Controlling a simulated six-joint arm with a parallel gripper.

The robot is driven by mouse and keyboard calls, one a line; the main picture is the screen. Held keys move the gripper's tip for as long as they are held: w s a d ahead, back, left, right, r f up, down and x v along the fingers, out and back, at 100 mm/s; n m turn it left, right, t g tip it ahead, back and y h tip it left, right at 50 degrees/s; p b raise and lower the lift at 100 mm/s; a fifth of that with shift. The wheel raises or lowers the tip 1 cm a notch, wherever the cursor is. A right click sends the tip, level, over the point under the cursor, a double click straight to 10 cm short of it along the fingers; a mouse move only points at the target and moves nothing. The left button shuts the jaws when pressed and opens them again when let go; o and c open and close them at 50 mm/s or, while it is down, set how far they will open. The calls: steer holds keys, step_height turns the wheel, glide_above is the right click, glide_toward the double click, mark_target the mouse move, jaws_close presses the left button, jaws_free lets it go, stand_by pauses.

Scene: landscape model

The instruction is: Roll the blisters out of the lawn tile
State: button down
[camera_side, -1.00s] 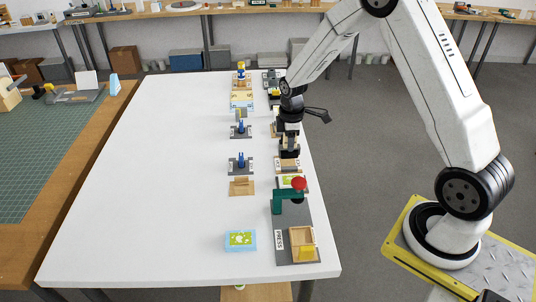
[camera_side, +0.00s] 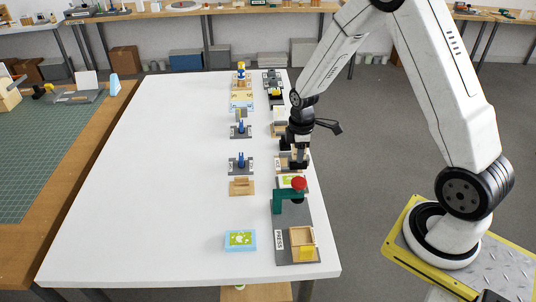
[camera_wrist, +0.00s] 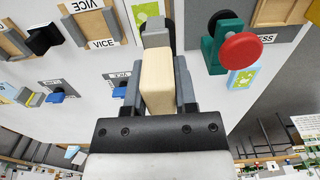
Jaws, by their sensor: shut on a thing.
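The lawn tile (camera_side: 292,182), green with pale patches, lies near the right edge of the white table, just behind the green press. It also shows at the top of the wrist view (camera_wrist: 146,11), partly covered. My gripper (camera_side: 297,160) is shut on the pale wooden handle of a roller (camera_wrist: 157,75), just behind the tile. The roller's dark grey end (camera_wrist: 155,33) points towards the tile and overlaps it in the wrist view. I cannot tell whether it touches. Single blisters are too small to make out.
The green press (camera_side: 279,201) with a red knob (camera_side: 299,183) stands close in front of the tile. A light blue tray (camera_side: 240,241) with a green patterned top lies front left. Blue-handled fixtures (camera_side: 241,162) stand to the left. The table's left half is clear.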

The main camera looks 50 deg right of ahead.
mark_target(298, 166)
steer(key=shift+f, duration=2.8)
steer(key=shift+w+d+f, duration=0.35)
steer(key=shift+f, duration=0.15)
steer(key=shift+w+d+f, duration=0.15)
steer(key=shift+w+d, duration=0.35)
steer(key=shift+w, duration=0.05)
steer(key=shift+w+d+f, duration=0.1)
steer(key=shift+w+d, duration=0.15)
steer(key=shift+d, duration=0.05)
steer(key=shift+w+d, duration=0.25)
steer(key=shift+w+a, duration=0.1)
steer(key=shift+w, duration=0.15)
steer(key=shift+s+a, duration=0.1)
steer(key=shift+a, duration=0.5)
steer(key=shift+s+a, duration=1.1)
steer(key=shift+w+a, duration=0.4)
steer(key=shift+w, duration=0.05)
steer(key=w+d, duration=0.2)
steer(key=d, duration=0.1)
steer(key=shift+w, duration=0.4)
step_height(298, 166, up, 8)
steer(key=shift+r, duration=0.2)
